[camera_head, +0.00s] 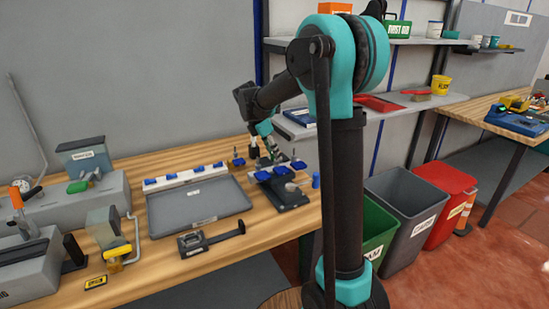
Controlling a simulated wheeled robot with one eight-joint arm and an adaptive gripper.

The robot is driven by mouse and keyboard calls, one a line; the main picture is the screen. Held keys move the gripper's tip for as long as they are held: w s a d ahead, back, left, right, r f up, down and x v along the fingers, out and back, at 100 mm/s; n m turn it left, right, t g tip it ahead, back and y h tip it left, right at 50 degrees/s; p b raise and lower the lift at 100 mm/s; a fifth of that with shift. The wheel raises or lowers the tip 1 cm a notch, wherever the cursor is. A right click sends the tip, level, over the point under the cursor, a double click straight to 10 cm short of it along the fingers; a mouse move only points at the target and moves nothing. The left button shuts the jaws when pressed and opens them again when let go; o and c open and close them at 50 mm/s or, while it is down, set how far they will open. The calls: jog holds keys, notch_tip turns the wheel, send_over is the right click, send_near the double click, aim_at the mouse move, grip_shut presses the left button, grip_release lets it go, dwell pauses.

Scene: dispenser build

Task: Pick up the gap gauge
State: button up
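A dark tool with a boxy head and a long bar (211,238) lies on the wooden bench in front of the grey tray. It may be the gap gauge, but I cannot read any label on it. My gripper (270,152) is at the back of the bench, above and behind a dark fixture with blue parts (284,188). It is well apart from the dark tool. The fingers are small and mixed with the small items behind them, so I cannot tell whether they are open or hold anything.
A grey tray (202,208) with a blue-topped strip behind it fills the bench middle. Grey machines (85,187) and a yellow-handled unit (112,236) crowd the left. Green, grey (403,217) and red bins (447,200) stand right of the bench. A shelf (380,112) hangs behind my arm.

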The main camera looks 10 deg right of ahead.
grip_shut()
jog(key=shift+r, duration=0.1)
dwell(0.3)
